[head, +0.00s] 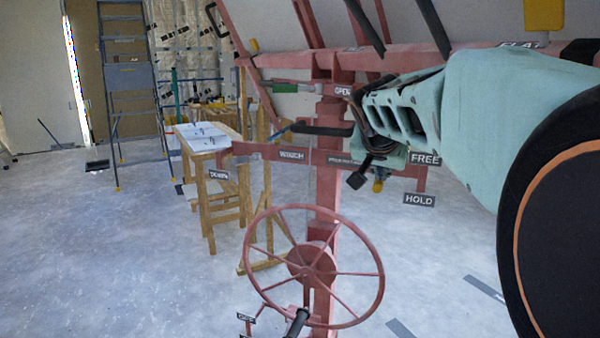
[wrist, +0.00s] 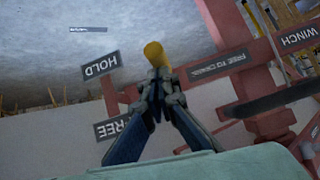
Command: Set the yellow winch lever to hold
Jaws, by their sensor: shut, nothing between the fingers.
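The yellow winch lever (wrist: 154,53) shows in the wrist view as a rounded yellow end just beyond my fingertips. In the head view, a small yellow piece (head: 378,186) shows below my gripper, mostly hidden by it. My gripper (wrist: 158,84) is shut and empty, its tips at or very near the lever; I cannot tell whether they touch. The gripper (head: 357,180) also shows in the head view, in front of the winch bar. The HOLD label (head: 419,200) is below the FREE label (head: 425,159). In the wrist view, the yellow end is nearer the HOLD label (wrist: 101,65) level.
The red frame's WINCH bar (head: 255,151) runs across behind my gripper. A black handle (head: 318,130) sits just left of it. A large red handwheel (head: 314,267) stands below. A wooden stand (head: 215,190) and a stepladder (head: 127,75) are at left.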

